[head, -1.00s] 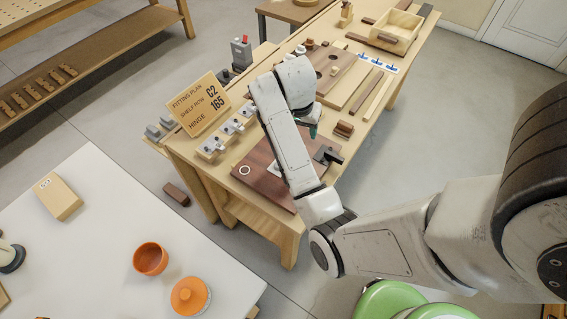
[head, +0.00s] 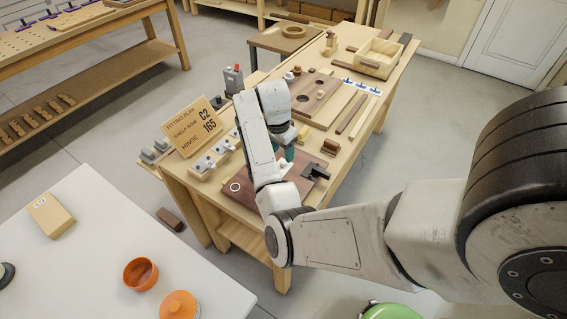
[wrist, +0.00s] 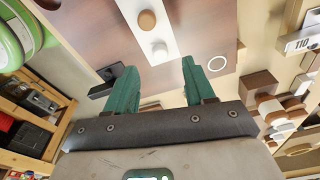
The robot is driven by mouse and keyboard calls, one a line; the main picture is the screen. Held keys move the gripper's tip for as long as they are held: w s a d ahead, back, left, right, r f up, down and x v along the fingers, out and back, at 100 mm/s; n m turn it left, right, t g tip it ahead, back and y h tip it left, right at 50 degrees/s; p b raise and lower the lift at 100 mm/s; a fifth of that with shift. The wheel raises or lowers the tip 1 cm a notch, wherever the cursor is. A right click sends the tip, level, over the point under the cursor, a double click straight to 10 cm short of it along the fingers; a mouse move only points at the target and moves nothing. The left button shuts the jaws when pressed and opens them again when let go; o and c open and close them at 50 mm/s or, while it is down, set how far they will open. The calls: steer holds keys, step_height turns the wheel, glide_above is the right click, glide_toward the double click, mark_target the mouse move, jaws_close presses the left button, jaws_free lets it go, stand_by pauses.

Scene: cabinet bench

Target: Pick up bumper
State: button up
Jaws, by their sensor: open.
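My gripper (head: 288,153) is over the dark brown board (head: 252,192) on the wooden bench, and its green fingers are partly hidden by my arm in the head view. In the wrist view my gripper (wrist: 160,66) is open, with nothing between its fingers. A white strip (wrist: 140,8) on the brown board points towards the gap between the fingertips. It bears a tan round knob (wrist: 146,20) and a pale round piece (wrist: 159,50) near its end. Either may be the bumper; I cannot tell which.
A black bracket (head: 315,171) is on the board, right of my gripper; it also shows in the wrist view (wrist: 106,79). A wooden tray (head: 379,57) stands at the far end.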

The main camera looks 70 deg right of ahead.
steer(key=shift+s+d+f+p, duration=0.1)
steer(key=shift+d+f+p, duration=0.1)
steer(key=shift+f, duration=1)
steer(key=shift+d+f+p, duration=0.1)
steer(key=shift+f+p, duration=0.05)
steer(key=shift+f, duration=1)
steer(key=shift+c, duration=0.4)
steer(key=c, duration=0.8)
